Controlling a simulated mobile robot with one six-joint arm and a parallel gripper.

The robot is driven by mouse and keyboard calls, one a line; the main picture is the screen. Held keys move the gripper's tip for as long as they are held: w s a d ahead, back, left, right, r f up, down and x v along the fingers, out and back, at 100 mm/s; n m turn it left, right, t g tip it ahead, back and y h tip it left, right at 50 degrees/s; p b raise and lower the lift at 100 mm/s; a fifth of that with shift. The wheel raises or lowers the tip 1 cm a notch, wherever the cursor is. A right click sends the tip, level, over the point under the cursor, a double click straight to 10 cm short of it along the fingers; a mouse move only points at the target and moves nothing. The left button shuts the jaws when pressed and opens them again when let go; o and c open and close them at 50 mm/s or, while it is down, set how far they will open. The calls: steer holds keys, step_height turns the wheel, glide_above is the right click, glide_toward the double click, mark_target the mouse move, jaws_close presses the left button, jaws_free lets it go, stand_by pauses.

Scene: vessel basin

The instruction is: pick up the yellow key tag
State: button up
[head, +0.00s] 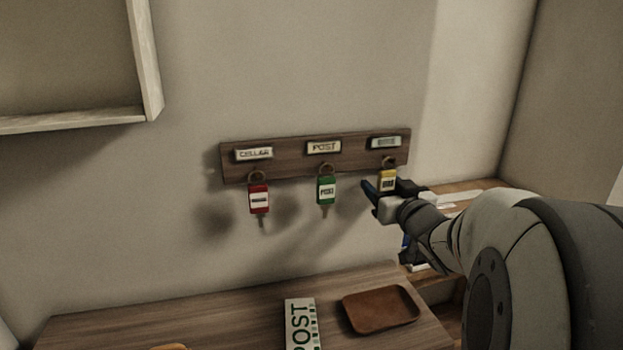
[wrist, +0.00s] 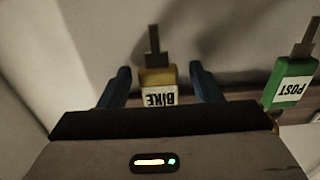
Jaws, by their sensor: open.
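The yellow key tag (head: 387,181) hangs from the right hook of a wooden key rack (head: 228,160) on the wall. In the wrist view the yellow tag (wrist: 157,78) appears upside down, with a white BIKE label and its key pointing up in the picture. My gripper (head: 378,190) is at the tag; its lower part is hidden in the head view. In the wrist view the two blue fingers of my gripper (wrist: 160,88) stand apart, one on each side of the tag, with gaps visible. It is open and holds nothing.
A green POST tag (head: 326,190) hangs beside it in the middle and also shows in the wrist view (wrist: 291,82). A red tag (head: 259,198) hangs at the left. Below, a wooden table (head: 220,318) bears a brown tray (head: 381,309) and a POST sign (head: 299,322).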

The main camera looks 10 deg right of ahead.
steer(key=c, duration=1.1)
steer(key=shift+o, duration=0.2)
steer(key=shift+r, duration=0.1)
